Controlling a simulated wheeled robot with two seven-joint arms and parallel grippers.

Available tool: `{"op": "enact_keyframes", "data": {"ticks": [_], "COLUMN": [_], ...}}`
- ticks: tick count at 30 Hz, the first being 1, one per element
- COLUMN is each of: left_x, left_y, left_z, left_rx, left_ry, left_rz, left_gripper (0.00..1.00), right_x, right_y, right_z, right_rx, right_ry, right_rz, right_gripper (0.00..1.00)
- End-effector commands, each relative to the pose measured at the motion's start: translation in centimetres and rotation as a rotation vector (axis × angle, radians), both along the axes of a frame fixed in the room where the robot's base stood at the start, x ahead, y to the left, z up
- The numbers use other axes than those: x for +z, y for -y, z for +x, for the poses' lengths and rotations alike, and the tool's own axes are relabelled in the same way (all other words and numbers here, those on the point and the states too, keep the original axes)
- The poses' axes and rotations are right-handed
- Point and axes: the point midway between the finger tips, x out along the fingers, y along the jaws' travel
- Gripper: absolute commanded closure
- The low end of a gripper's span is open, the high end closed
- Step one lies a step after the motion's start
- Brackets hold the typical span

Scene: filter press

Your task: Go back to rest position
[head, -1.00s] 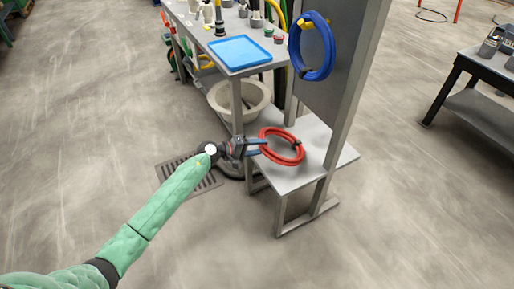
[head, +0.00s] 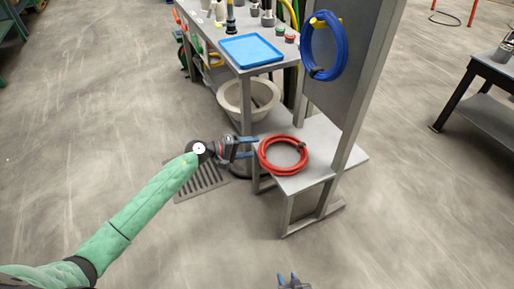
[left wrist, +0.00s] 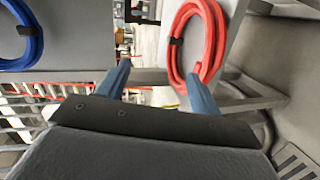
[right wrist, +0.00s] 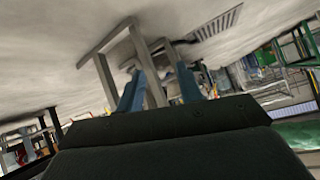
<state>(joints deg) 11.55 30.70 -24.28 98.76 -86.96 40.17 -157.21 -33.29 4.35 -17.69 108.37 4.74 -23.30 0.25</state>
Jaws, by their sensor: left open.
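My left gripper (head: 246,147) is open and empty, just left of a red hose coil (head: 284,171) lying on the low grey shelf (head: 318,140). In the left wrist view its two blue fingers (left wrist: 160,85) are spread, with the red coil (left wrist: 176,45) beyond them. My right gripper (head: 290,281) shows only its blue fingertips at the bottom edge of the head view. In the right wrist view its fingers (right wrist: 160,92) are apart with nothing between them.
A blue hose coil (head: 345,50) hangs on the grey upright panel (head: 325,95). The workbench behind carries a blue tray (head: 250,50) and small containers. A round pale basin (head: 232,98) stands below. A dark table (head: 490,105) stands at right.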

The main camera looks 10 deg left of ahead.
Motion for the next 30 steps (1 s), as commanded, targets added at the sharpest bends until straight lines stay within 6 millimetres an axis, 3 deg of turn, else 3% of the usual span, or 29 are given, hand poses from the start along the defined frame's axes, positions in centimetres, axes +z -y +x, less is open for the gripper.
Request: {"op": "enact_keyframes", "data": {"ticks": [11,17,23,30], "left_x": [0.3,0.4,1.4,4.1], "left_y": [-1.0,-1.0,-1.5,-2.3], "left_z": [-0.5,-0.4,0.9,2.5], "left_rx": [0.001,0.048,0.19,0.324], "left_ry": [-0.004,-0.141,-0.421,-0.807], "left_rz": [-0.002,-0.085,-0.328,-0.764], "left_gripper": [0.35,0.35,0.35,0.35], "right_x": [1.0,1.0,0.9,0.9], "right_y": [-0.2,-0.2,-0.2,-0.2], "right_z": [0.7,0.7,0.7,0.6], "right_rx": [-0.004,-0.004,-0.004,-0.004], "right_ry": [0.037,0.036,0.035,0.035], "right_rz": [0.008,0.008,0.007,0.007], "right_gripper": [0.64,0.64,0.64,0.64]}}
